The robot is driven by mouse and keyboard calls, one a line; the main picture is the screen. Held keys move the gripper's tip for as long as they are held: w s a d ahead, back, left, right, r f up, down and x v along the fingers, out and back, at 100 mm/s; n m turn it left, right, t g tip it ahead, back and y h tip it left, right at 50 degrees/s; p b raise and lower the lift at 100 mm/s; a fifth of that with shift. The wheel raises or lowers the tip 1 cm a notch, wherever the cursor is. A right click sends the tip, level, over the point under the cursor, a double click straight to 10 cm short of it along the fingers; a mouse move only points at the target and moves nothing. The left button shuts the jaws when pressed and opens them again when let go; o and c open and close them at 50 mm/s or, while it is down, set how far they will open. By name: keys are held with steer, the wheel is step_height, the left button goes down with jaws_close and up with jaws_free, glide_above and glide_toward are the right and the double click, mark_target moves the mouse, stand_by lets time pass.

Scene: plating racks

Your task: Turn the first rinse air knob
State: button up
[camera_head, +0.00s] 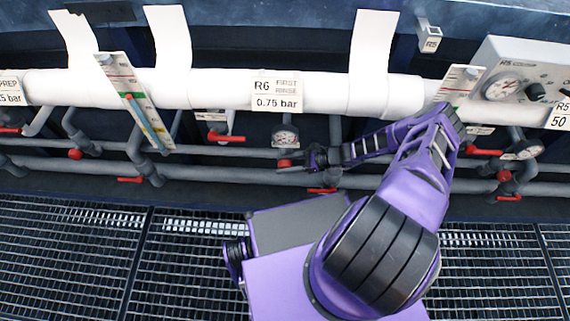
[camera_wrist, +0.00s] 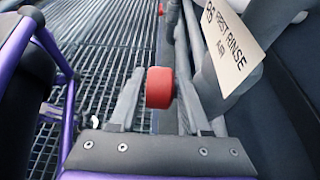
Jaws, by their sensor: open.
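The red air knob (camera_head: 284,163) sits on the grey pipework just below a round gauge, under the R6 First Rinse sign (camera_head: 277,94). In the wrist view the red knob (camera_wrist: 160,88) shows between my two fingers, with a narrow gap on each side. A tag (camera_wrist: 230,45) reading First Rinse Air hangs to its right. My gripper (camera_head: 303,160) is open and reaches in from the right at the knob. I cannot tell whether a finger touches the knob.
A thick white pipe (camera_head: 210,92) runs across above. Grey pipes with several red handles, such as one below the gripper (camera_head: 322,190), run near my arm. A gauge (camera_head: 285,138) is close above the knob. Metal grating (camera_head: 70,250) covers the floor.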

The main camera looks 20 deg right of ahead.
jaws_close()
steer(key=t+y, duration=0.1)
steer(key=y, duration=0.2)
steer(key=shift+f, duration=0.15)
steer(key=shift+d+y, duration=0.1)
steer(key=shift+y, duration=0.6)
jaws_free()
